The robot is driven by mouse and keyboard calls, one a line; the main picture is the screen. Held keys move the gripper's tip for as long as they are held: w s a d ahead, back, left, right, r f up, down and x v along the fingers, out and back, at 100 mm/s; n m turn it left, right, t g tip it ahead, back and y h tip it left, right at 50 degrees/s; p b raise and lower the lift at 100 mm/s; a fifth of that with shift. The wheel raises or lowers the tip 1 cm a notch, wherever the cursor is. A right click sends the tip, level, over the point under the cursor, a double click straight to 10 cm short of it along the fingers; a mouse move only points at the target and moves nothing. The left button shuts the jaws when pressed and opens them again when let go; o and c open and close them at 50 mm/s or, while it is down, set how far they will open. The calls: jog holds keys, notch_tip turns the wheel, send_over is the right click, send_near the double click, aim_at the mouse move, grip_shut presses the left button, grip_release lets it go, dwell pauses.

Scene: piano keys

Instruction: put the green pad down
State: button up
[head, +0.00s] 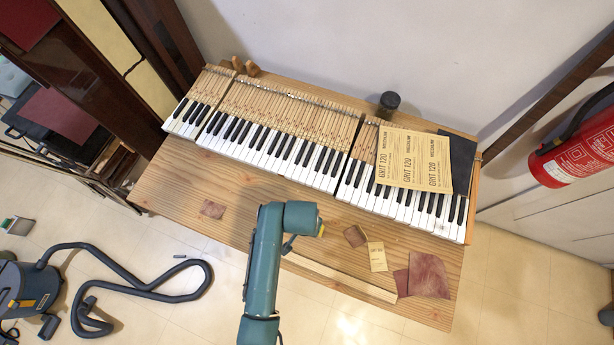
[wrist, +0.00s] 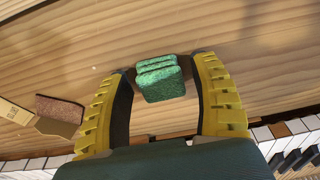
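The green pad (wrist: 160,82) shows in the wrist view as a rough, layered green block between the two yellow fingertips of my gripper (wrist: 162,72). The fingers appear closed on its two sides. The wooden table (wrist: 260,60) lies beneath it; I cannot tell whether the pad touches the wood. In the head view my arm hides the pad and most of my gripper, and only a small yellow part shows near the front half of the table (head: 170,185).
A piano keyboard (head: 290,150) lies along the back of the table. Sandpaper sheets (head: 412,160) cover some right keys. Brown abrasive pieces (head: 428,275) and a small tan paper (head: 377,256) lie front right; another brown piece (head: 213,209) lies left. Bare wood separates them.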

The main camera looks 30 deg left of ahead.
notch_tip(320, 180, up, 12)
jog(key=s+p, duration=0.1)
jog(key=p, duration=0.2)
jog(key=shift+s+d, duration=0.15)
jog(key=shift+s, duration=0.1)
jog(key=shift+r, duration=0.1)
jog(key=w+d+r+t+y, duration=0.15)
jog(key=w+r+t, duration=0.3)
jog(key=r, duration=0.45)
jog(key=w+d+r+m+t, duration=0.1)
jog(key=w+d+r+t, duration=0.3)
jog(key=r, duration=0.6)
jog(key=w+d+r+t, duration=0.25)
jog(key=w+r, duration=0.35)
jog(key=r, duration=0.3)
jog(key=s+d+r+t, duration=0.2)
jog(key=d+r+t, duration=0.1)
jog(key=r, duration=0.5)
jog(key=s+d+r+t+h, duration=0.1)
jog(key=s+d+r+t, duration=0.2)
jog(key=r, duration=0.5)
jog(key=s+d+r+m+t+h, duration=0.1)
jog(key=s+d+r+t, duration=0.1)
jog(key=r, duration=0.6)
jog(key=shift+s+d+r+t, duration=0.25)
jog(key=shift+d+t, duration=0.35)
jog(key=shift+t, duration=0.3)
